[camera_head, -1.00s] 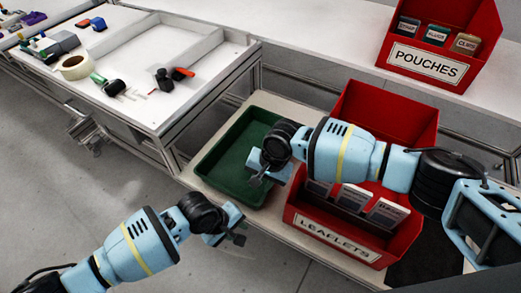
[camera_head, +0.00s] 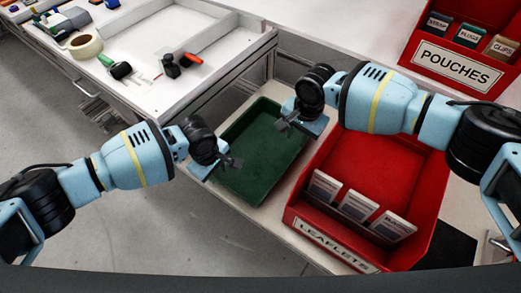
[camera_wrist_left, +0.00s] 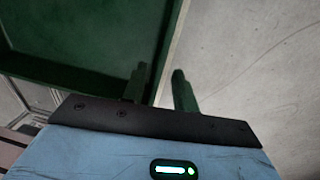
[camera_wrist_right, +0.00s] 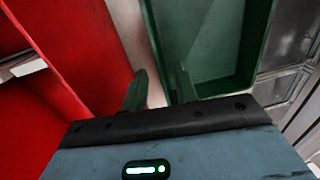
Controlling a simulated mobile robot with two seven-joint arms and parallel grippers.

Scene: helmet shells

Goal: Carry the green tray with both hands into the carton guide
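The green tray (camera_head: 262,160) lies empty on the low pale shelf between the white bench and the red leaflets bin. My left gripper (camera_head: 230,165) is at the tray's near left rim. In the left wrist view its fingers (camera_wrist_left: 160,88) are apart, with the tray's rim running towards the gap between them. My right gripper (camera_head: 287,122) is at the tray's right rim, beside the red bin. In the right wrist view its fingers (camera_wrist_right: 161,91) are apart, with the tray wall (camera_wrist_right: 153,52) leading towards the gap. I cannot pick out the carton guide.
The red leaflets bin (camera_head: 378,165) stands close to the tray's right side. A red pouches bin (camera_head: 455,68) stands at the back right. The white bench (camera_head: 195,90), with tape and small tools, borders the tray at the left. Grey floor lies open at the front left.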

